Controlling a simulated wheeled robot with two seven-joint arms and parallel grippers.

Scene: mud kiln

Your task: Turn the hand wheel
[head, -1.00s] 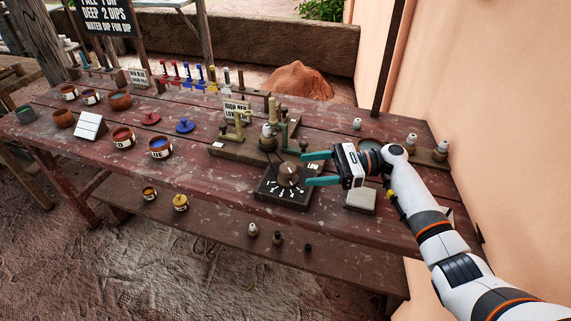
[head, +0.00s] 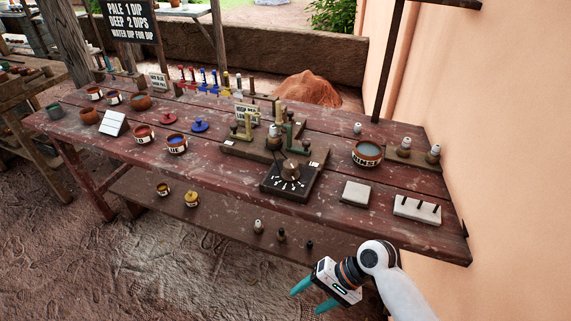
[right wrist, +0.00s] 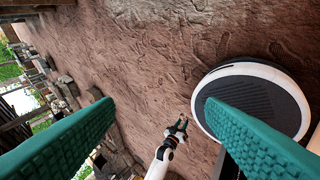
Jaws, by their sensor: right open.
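A round brown knob (head: 291,170), which looks like the hand wheel, sits on a black plate (head: 272,183) with white scale marks, near the front edge of the red table. My right gripper (head: 308,298) is open and empty, below and in front of the table edge, well apart from the knob. In the right wrist view its green fingers (right wrist: 145,120) stand wide apart over bare ground. What looks like my left gripper (right wrist: 181,126) shows small in the right wrist view; its jaws are too small to judge.
The red table (head: 330,215) has a grey block (head: 355,193), a pegged white block (head: 417,210) and a bowl (head: 367,154) right of the knob. A brass fixture (head: 275,137) stands behind it. A lower shelf (head: 215,215) carries small pots and pieces. A wall (head: 500,130) bounds the right.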

